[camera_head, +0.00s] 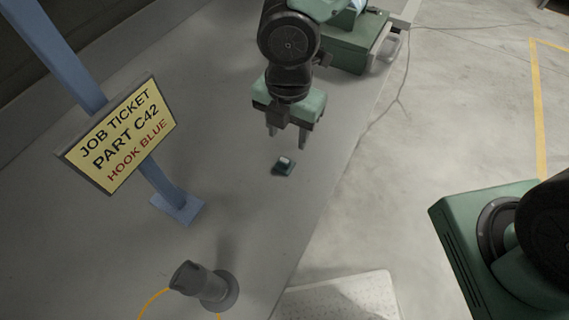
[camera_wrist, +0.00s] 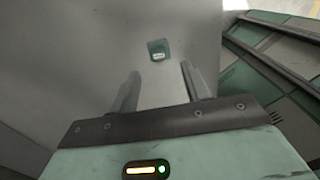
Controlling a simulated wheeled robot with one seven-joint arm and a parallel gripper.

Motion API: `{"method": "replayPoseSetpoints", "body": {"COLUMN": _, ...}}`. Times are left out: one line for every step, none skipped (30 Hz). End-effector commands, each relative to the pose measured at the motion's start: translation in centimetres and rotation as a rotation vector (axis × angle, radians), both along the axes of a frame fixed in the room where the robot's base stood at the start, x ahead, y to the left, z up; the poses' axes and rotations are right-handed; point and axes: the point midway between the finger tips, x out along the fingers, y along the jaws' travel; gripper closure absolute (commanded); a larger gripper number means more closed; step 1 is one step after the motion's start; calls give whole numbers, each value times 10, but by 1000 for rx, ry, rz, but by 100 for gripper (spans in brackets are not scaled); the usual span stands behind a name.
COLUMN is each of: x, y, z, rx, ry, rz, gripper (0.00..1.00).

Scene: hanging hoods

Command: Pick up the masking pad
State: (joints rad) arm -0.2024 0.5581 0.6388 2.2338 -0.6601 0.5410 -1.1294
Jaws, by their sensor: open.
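A small dark green pad with a pale patch on top, which I take for the masking pad (camera_head: 283,167), lies on the grey surface. It also shows in the wrist view (camera_wrist: 158,49), beyond my fingertips. My gripper (camera_head: 287,143) is open and empty, its two fingers pointing down. It is above the pad and apart from it. In the wrist view the fingers (camera_wrist: 162,78) stand on either side of a clear gap, with the pad ahead of that gap. Nothing covers the pad.
A job ticket sign (camera_head: 118,131) reading "PART C42 HOOK BLUE" stands on a blue post left of my gripper. A green case (camera_head: 352,48) is behind. The surface around the pad is clear.

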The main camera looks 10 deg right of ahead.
Motion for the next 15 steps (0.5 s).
{"method": "replayPoseSetpoints", "body": {"x": -1, "y": 0, "z": -11, "rx": -1, "ry": 3, "rz": 2, "gripper": 53}}
{"method": "replayPoseSetpoints", "body": {"x": -1, "y": 0, "z": -15, "rx": -2, "ry": 3, "rz": 2, "gripper": 53}}
{"method": "replayPoseSetpoints", "body": {"x": -1, "y": 0, "z": -20, "rx": -2, "ry": 1, "rz": 1, "gripper": 53}}
{"method": "replayPoseSetpoints", "body": {"x": -1, "y": 0, "z": -23, "rx": -1, "ry": 2, "rz": 0, "gripper": 53}}
{"method": "replayPoseSetpoints", "body": {"x": -1, "y": 0, "z": -26, "rx": 0, "ry": 1, "rz": 0, "gripper": 53}}
{"method": "replayPoseSetpoints", "body": {"x": -1, "y": 0, "z": -28, "rx": -1, "ry": 1, "rz": 0, "gripper": 53}}
{"method": "replayPoseSetpoints", "body": {"x": 0, "y": 0, "z": -29, "rx": -1, "ry": 1, "rz": 0, "gripper": 53}}
{"method": "replayPoseSetpoints", "body": {"x": 0, "y": 0, "z": -30, "rx": -1, "ry": 1, "rz": 0, "gripper": 53}}
{"method": "replayPoseSetpoints", "body": {"x": -1, "y": 1, "z": -32, "rx": -1, "ry": 1, "rz": -1, "gripper": 53}}
{"method": "replayPoseSetpoints", "body": {"x": -1, "y": 1, "z": -35, "rx": 0, "ry": 1, "rz": 0, "gripper": 53}}
{"method": "replayPoseSetpoints", "body": {"x": -2, "y": 2, "z": -38, "rx": 0, "ry": 1, "rz": 0, "gripper": 53}}
{"method": "replayPoseSetpoints", "body": {"x": -2, "y": 3, "z": -43, "rx": -1, "ry": 2, "rz": 2, "gripper": 53}}
{"method": "replayPoseSetpoints", "body": {"x": -3, "y": 4, "z": -48, "rx": -2, "ry": 3, "rz": 2, "gripper": 53}}
{"method": "replayPoseSetpoints", "body": {"x": -3, "y": 5, "z": -52, "rx": -2, "ry": 3, "rz": 2, "gripper": 53}}
{"method": "replayPoseSetpoints", "body": {"x": -4, "y": 6, "z": -59, "rx": -2, "ry": 3, "rz": 2, "gripper": 53}}
